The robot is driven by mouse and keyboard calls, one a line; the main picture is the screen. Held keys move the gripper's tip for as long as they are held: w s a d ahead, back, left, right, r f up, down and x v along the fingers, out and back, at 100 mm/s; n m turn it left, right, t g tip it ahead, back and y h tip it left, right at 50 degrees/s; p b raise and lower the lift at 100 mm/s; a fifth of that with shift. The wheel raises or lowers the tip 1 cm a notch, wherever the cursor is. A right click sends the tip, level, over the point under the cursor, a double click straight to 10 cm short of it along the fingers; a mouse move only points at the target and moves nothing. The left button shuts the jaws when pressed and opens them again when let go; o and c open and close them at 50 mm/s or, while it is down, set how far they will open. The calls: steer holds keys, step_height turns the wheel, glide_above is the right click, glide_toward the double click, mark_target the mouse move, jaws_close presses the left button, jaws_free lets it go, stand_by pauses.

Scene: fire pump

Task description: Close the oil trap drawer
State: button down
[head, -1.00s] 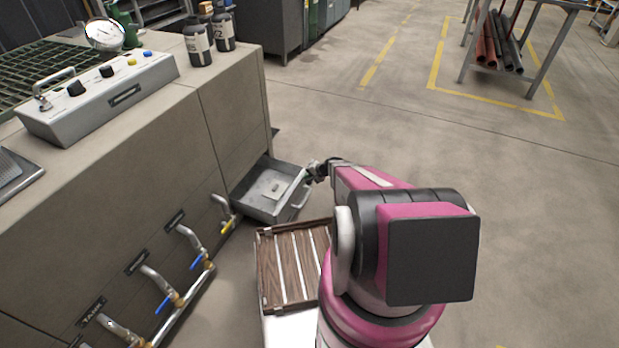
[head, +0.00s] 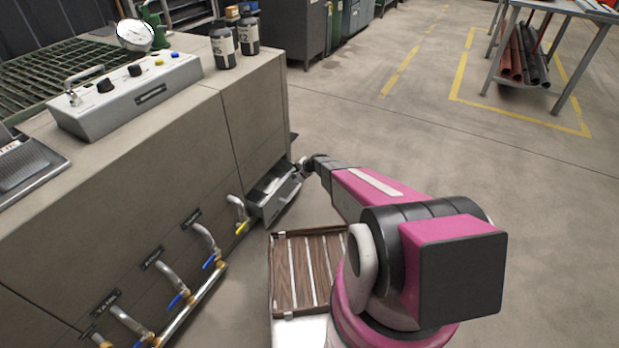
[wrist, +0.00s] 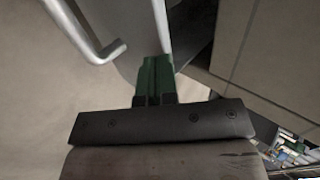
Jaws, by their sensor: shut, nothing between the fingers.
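The oil trap drawer (head: 273,203) is a grey metal drawer low on the side of the beige cabinet (head: 180,160). It stands partly out, with part of its inside showing. Its bar handle shows in the wrist view (wrist: 112,48), to the left of the fingers. My gripper (head: 303,165) is at the drawer's front, near its far end in the head view. In the wrist view my green fingers (wrist: 155,70) are together and empty, with their tips against or very near the drawer front (wrist: 130,30); exact contact cannot be told.
Pipe valves with blue and yellow levers (head: 208,245) stick out along the cabinet side, left of the drawer. A wooden slatted tray (head: 308,270) sits close in front of the drawer. The floor (head: 400,140) right of the cabinet is open. A pipe rack (head: 560,50) stands far right.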

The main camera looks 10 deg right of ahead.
steer(key=w+a, duration=0.6)
steer(key=a, duration=0.2)
steer(key=shift+w+a, duration=0.15)
steer(key=shift+a, duration=0.1)
